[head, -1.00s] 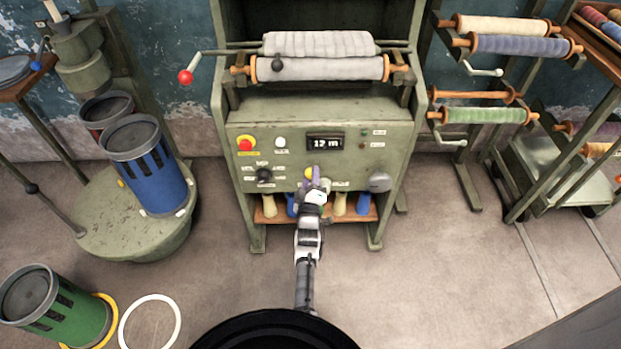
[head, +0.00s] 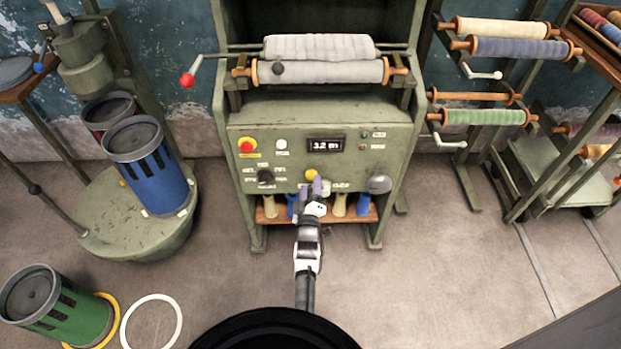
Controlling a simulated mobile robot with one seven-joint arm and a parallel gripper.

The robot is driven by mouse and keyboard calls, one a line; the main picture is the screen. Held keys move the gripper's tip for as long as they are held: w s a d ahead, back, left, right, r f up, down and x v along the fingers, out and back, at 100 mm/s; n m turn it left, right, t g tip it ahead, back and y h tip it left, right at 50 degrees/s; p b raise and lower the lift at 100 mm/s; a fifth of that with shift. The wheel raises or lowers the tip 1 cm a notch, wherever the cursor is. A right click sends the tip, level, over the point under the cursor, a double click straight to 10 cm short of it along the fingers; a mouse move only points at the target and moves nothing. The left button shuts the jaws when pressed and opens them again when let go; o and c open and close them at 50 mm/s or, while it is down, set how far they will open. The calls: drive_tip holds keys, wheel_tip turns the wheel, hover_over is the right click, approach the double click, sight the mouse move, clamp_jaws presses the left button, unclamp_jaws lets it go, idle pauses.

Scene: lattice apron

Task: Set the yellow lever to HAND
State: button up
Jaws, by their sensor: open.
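The yellow lever shows as a round yellow knob (head: 311,174) low in the middle of the green machine's control panel (head: 234,150). My gripper (head: 312,189) is open, with its purple fingertips just below the knob. I cannot tell whether a finger touches the lever. The gripper hides part of the panel under the knob. A small plate (head: 340,186) right of the fingers has lettering too small to read. I cannot tell which label the lever points to.
The panel also holds a red button (head: 246,146), a white button (head: 281,144), a black selector knob (head: 265,177), a grey round knob (head: 379,184) and a lit length display (head: 325,145). A shelf (head: 270,217) with coloured spools is below.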

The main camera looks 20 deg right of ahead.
drive_tip(key=p+v, duration=0.2)
drive_tip(key=v, duration=0.8)
drive_tip(key=shift+s, duration=0.2)
drive_tip(key=shift+a, duration=0.1)
